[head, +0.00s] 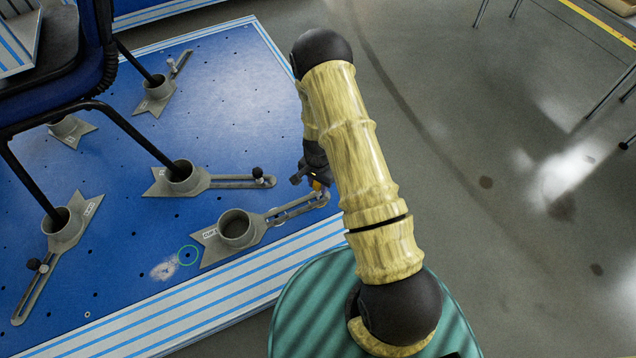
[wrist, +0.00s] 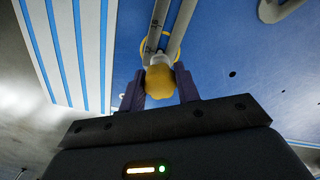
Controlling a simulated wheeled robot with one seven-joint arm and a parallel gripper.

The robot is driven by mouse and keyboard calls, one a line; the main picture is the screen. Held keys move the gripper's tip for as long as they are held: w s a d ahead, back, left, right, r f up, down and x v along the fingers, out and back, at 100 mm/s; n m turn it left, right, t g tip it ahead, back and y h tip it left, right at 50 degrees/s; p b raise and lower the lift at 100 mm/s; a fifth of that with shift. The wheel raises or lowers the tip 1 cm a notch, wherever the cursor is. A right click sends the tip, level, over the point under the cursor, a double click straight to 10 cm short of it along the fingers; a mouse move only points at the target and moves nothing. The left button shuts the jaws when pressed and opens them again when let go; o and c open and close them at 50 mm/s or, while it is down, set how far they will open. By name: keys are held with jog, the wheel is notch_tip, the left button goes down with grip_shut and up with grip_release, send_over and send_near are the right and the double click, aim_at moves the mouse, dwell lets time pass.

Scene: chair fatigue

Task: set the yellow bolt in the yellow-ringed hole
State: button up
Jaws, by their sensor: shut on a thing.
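My gripper (head: 310,179) is over the outer end of the loose cup clamp's slotted arm, near the platform's front edge. In the wrist view my gripper (wrist: 160,88) is shut on the yellow bolt (wrist: 159,82), whose rounded yellow head faces the camera. A small bit of the yellow bolt (head: 317,185) shows below the jaws in the head view. The slotted arm (wrist: 172,30) runs away just beyond the bolt. A thin yellow arc, part of the yellow-ringed hole (wrist: 145,47), shows beside the bolt; the hole's opening is hidden. I cannot tell whether the bolt tip is inside.
The grey cup clamp (head: 237,229) is empty. A green-ringed hole (head: 188,255) lies to its left on the blue platform (head: 235,95). Chair legs stand in other clamps (head: 182,179) behind and left. Grey floor (head: 480,180) is open at right.

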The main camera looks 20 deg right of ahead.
jog(key=shift+f+b, duration=0.8)
jog(key=shift+f, duration=0.85)
jog(key=o, duration=1)
jog(key=shift+r, duration=0.1)
notch_tip(320, 180, up, 17)
jog(key=p, duration=0.9)
jog(key=shift+r, duration=0.15)
